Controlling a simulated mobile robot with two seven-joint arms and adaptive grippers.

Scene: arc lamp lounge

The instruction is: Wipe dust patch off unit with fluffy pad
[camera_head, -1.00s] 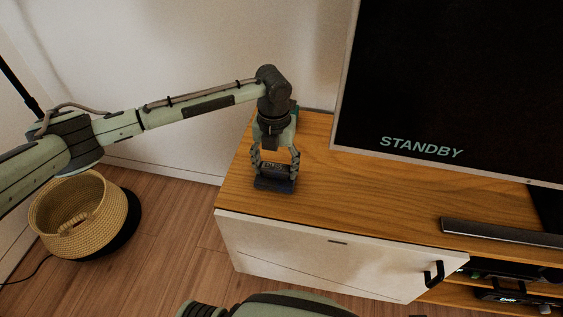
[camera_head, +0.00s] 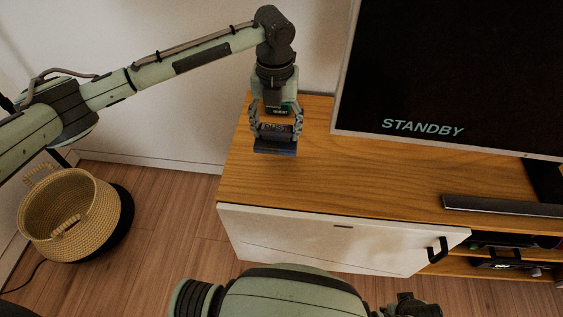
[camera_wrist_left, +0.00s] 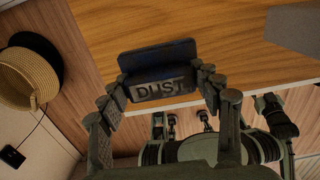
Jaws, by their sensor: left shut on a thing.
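My left gripper (camera_head: 276,133) points down over the left part of the wooden unit top (camera_head: 330,175). It is shut on the dark blue pad (camera_head: 275,148), which sits below the fingers. In the left wrist view the pad (camera_wrist_left: 155,57) shows between the fingers, with a grey block lettered "DUST". The pad looks raised above the top, but the gap is hard to judge. I cannot make out a dust patch on the bare wood; any part under the pad is hidden. A dark part at the bottom edge may be my right gripper (camera_head: 410,305); its jaws are unclear.
A television (camera_head: 450,70) reading "STANDBY" stands on the unit, right of the gripper, with a soundbar (camera_head: 500,206) in front. A white cabinet door (camera_head: 330,240) is below. A woven basket (camera_head: 70,215) stands on the floor at left. The front left of the top is clear.

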